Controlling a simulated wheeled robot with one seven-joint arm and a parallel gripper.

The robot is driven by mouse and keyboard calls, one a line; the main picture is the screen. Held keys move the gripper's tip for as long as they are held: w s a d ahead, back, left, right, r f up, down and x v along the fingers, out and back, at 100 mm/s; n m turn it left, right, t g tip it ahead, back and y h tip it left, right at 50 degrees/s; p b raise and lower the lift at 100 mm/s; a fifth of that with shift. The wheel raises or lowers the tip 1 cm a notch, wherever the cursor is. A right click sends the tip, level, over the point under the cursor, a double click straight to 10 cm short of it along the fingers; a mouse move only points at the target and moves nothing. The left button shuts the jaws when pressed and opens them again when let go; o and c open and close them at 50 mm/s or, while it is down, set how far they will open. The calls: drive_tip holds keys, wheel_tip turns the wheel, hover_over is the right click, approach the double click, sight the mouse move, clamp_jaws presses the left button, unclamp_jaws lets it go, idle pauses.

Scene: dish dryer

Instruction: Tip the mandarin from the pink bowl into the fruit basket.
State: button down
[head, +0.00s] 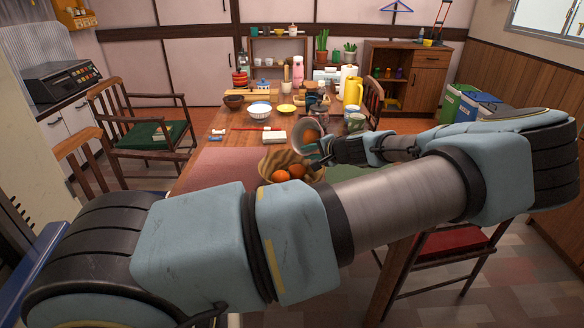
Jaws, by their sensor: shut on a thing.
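The pink bowl (297,138) is held on its side above the table, its opening turned toward me. A mandarin (311,136) shows inside it. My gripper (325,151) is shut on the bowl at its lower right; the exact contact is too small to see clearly. The fruit basket (266,165), striped and woven-looking, stands on the table just below the bowl. Orange fruits (281,176) lie in it. My arm hides the basket's lower front.
A white bowl (260,110), a yellow dish (286,108), a yellow pitcher (353,91) and several jars and cups crowd the table's far half. A pink mat (215,168) lies left of the basket. Chairs flank the table, one (150,134) with a green seat.

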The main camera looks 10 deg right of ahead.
drive_tip(key=shift+a+r+n+t+h+b, duration=0.15)
drive_tip(key=shift+n+t+h+b, duration=0.3)
drive_tip(key=shift+b, duration=0.25)
idle(0.5)
drive_tip(key=shift+s+a+n+t+h+b, duration=0.35)
drive_tip(key=shift+s+a+n+b, duration=0.2)
drive_tip(key=shift+a+b, duration=0.2)
idle(0.4)
drive_tip(key=shift+s+a+r+n+t+h+b, duration=0.15)
drive_tip(key=shift+n+t+h+b, duration=0.55)
drive_tip(key=shift+b, duration=1.05)
drive_tip(key=shift+s+a+r+n+t+h+b, duration=0.15)
drive_tip(key=shift+n+t+b, duration=0.55)
drive_tip(key=shift+b, duration=1)
